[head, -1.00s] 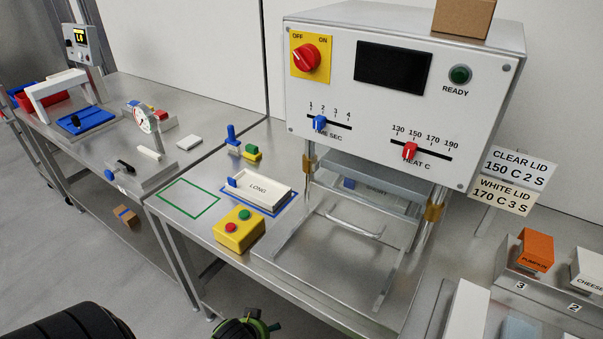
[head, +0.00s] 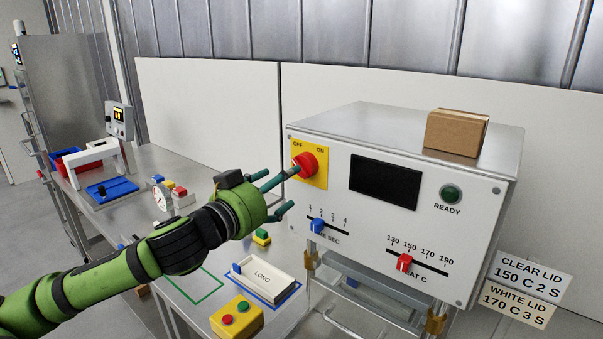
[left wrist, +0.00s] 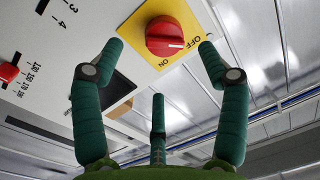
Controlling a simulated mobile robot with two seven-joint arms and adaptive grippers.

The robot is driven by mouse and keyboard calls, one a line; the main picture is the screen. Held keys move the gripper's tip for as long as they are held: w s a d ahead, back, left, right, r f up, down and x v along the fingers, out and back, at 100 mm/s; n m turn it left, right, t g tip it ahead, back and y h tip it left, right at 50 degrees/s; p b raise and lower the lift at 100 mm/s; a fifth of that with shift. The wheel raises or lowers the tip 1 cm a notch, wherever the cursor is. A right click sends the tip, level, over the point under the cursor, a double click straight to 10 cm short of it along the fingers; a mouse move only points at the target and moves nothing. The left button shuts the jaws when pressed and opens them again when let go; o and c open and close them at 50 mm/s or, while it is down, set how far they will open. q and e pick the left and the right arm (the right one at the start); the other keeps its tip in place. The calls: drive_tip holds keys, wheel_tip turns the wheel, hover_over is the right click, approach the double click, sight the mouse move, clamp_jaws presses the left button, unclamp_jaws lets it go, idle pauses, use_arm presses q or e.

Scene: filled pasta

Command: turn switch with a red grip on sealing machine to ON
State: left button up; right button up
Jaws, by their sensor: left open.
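The sealing machine (head: 400,250) is a white and metal box. Its red switch grip (head: 307,164) sits on a yellow plate (head: 323,181) marked OFF and ON at the top left of the front. In the left wrist view, the white mark on the red grip (left wrist: 160,37) appears nearer OFF than ON. My left gripper (head: 287,188) has teal fingers, is open and empty, and is in front of the plate. The wrist view shows two of its fingertips (left wrist: 159,52) on either side of the grip; contact cannot be told. My right gripper is not in view.
Below the switch is a blue slider (head: 318,226); to the right are a red slider (head: 404,263), a dark display (head: 385,181) and a green READY button (head: 451,194). A cardboard box (head: 456,133) is on top. A yellow button box (head: 236,318) stands on the bench below.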

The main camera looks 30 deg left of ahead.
sight(303, 166)
use_arm(q)
drive_tip(key=w+p, duration=0.5)
drive_tip(key=w, duration=0.2)
drive_tip(key=shift+r, duration=0.15)
idle(0.5)
drive_tip(key=shift+a, duration=0.1)
